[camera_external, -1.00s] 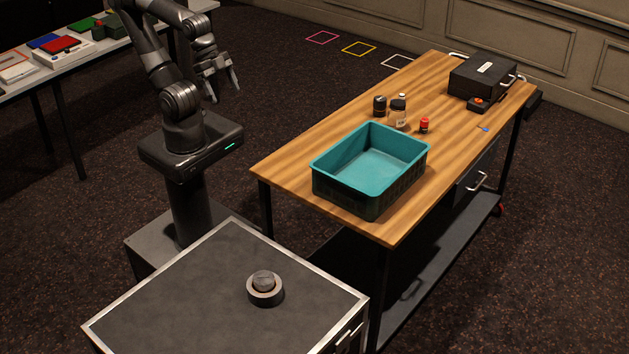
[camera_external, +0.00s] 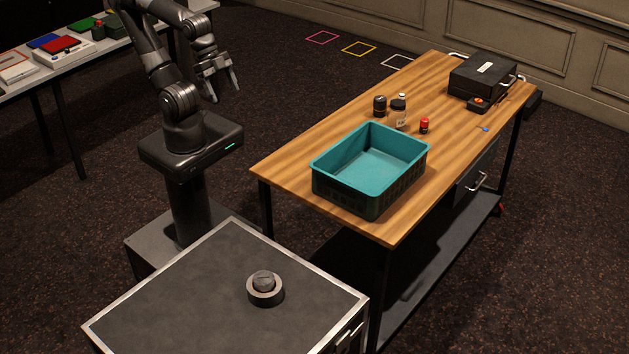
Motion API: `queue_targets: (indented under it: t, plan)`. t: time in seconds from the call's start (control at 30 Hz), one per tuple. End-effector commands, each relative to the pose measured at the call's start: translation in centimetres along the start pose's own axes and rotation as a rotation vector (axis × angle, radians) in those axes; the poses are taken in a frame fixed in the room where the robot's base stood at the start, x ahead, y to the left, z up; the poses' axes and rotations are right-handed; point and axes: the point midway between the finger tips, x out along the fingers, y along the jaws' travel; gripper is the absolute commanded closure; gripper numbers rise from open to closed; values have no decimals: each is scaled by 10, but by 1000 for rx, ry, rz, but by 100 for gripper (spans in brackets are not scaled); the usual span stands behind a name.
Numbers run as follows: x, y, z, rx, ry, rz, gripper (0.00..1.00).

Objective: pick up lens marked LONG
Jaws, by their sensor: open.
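No marking reading LONG is legible in this view. A dark, short cylinder (camera_external: 379,106) stands upright on the wooden table and could be a lens. My gripper (camera_external: 226,94) is open and empty, raised to the left of the wooden table and apart from all these items.
A teal bin (camera_external: 371,165), empty inside, stands on the wooden table (camera_external: 285,161). A small red item (camera_external: 424,125) is behind it. A black case (camera_external: 482,76) fills the far right corner. A side table (camera_external: 70,70) with colored items stands at left.

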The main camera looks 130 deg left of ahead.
Motion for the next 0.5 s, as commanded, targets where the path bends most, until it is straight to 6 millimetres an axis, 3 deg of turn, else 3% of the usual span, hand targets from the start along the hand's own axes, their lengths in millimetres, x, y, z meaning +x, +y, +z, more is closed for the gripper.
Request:
queue_targets:
  t: [0.17, 0.27, 0.5]
  plan:
    - [0, -2, -4, -5, -1, -4, 28]
    - [2, -10, -19, -20, -8, -18, 28]
    - [19, -58, -85, -84, -31, -75, 28]
